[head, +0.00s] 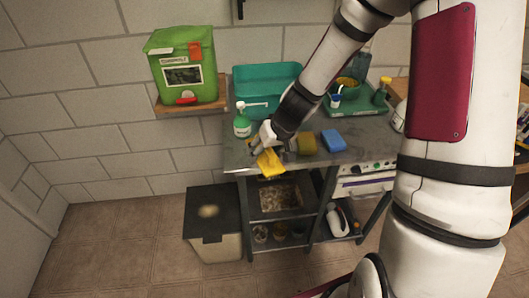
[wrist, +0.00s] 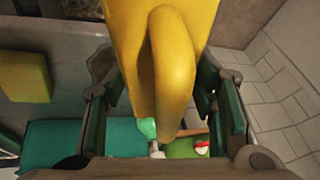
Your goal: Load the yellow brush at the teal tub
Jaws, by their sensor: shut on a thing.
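The yellow brush (head: 270,162) is held in my gripper (head: 262,143), at the front left edge of the grey bench in the head view. In the wrist view the yellow brush (wrist: 172,60) fills the middle between the two dark fingers, which close on it from both sides. Its far end is cut off at the top of that view. The teal tub (head: 267,70) stands at the back left of the bench, behind my gripper. A teal surface, likely the tub (wrist: 80,138), shows at the lower left of the wrist view.
A green pump bottle (head: 242,124) stands just left of my gripper, before the tub. A yellow block (head: 307,143) and a blue block (head: 333,140) lie to the right. A green box (head: 185,65) sits on a wall shelf. A dark-lidded bin (head: 212,212) stands below left.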

